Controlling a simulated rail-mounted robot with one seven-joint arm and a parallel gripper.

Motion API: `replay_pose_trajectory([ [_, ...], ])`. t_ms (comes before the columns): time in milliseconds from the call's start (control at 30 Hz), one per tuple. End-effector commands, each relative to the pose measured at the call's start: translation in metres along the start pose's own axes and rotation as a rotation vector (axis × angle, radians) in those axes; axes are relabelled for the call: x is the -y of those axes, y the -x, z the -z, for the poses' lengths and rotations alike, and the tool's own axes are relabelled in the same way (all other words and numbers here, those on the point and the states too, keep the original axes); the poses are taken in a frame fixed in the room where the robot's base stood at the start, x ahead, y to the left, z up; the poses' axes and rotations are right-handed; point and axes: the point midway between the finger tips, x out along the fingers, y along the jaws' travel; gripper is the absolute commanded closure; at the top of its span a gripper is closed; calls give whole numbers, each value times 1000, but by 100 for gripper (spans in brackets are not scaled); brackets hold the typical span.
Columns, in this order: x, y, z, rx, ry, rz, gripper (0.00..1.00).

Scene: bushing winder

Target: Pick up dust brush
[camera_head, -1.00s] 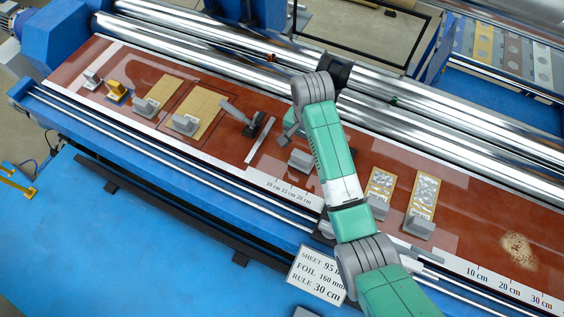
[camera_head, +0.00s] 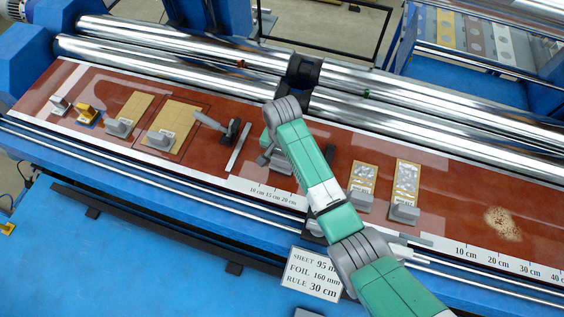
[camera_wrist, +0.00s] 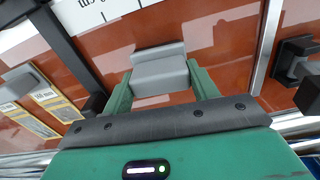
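The dust brush appears to be the tool with a grey handle and dark head (camera_head: 222,127), lying on the red-brown table left of my arm. In the wrist view its dark head (camera_wrist: 297,62) shows at the right edge, apart from my fingers. My gripper (camera_wrist: 160,80) points down with its two green fingers spread apart. A grey block (camera_wrist: 160,72) shows between and beyond the fingers; I cannot tell whether they touch it. In the head view my arm largely hides the gripper and this block.
A steel rule (camera_head: 239,148) lies between the brush and my arm. Grey blocks sit on tan sheets to the left (camera_head: 170,125) and on patterned strips to the right (camera_head: 405,188). Shiny rollers (camera_head: 200,55) run behind. Brown dust (camera_head: 503,223) lies at right.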

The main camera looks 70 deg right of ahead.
Motion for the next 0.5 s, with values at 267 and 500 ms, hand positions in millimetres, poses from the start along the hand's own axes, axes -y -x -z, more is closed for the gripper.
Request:
replay_pose_trajectory([
  [267, 0, 0, 0, 0, 0, 0, 66],
  [500, 1, 42, 1, -3, 1, 3, 66],
])
